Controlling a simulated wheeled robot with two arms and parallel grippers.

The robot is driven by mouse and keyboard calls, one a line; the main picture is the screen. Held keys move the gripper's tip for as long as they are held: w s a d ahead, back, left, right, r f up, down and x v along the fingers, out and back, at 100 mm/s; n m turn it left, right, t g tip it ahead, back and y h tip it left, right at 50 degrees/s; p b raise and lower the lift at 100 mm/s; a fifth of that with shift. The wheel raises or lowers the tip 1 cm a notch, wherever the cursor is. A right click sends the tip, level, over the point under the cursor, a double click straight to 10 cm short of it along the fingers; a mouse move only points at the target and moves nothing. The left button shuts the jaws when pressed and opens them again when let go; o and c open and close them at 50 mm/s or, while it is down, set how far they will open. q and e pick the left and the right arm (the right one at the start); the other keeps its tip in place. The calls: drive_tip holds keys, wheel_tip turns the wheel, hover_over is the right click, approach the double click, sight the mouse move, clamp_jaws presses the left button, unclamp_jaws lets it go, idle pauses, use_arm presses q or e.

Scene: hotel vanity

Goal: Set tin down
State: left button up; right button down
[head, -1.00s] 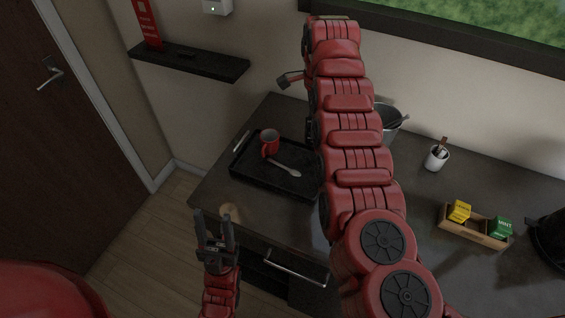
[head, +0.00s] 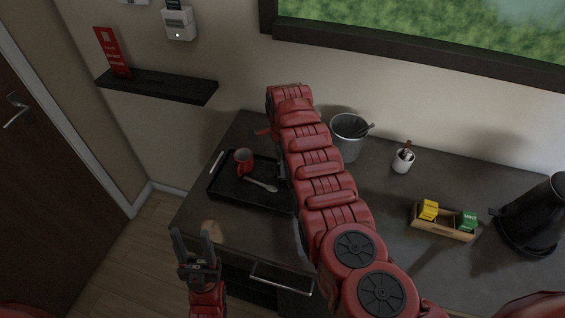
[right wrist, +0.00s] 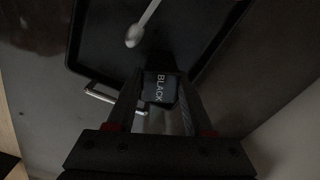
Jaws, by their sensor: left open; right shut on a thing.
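A dark tin labelled BLACK (right wrist: 160,88) sits between the fingers of my right gripper (right wrist: 160,95) in the right wrist view. The gripper is shut on it. It overlaps the edge of the black tray (right wrist: 95,40); I cannot tell whether it touches the tray. In the head view my right arm hides the tin and right gripper. The tray (head: 225,196) lies on the counter, left of that arm, with a red mug (head: 243,163) and a spoon (head: 260,184) on it. My left gripper (head: 192,238) is open and empty before the counter's front edge.
A metal bucket (head: 348,138) and a white cup (head: 403,161) stand behind and right of my arm. A wooden box (head: 440,230) with yellow and green packets and a black kettle (head: 535,215) stand further right. A dark shelf (head: 160,88) is on the wall.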

drive_tip(key=shift+f, duration=0.1)
drive_tip(key=shift+c, duration=1.4)
unclamp_jaws()
drive_tip(key=shift+r, duration=0.5)
wheel_tip(320, 180, up, 10)
drive_tip(key=b, duration=0.4)
drive_tip(key=shift+f, duration=0.15)
drive_tip(key=shift+r+b, duration=0.4)
drive_tip(key=shift+r, duration=0.4)
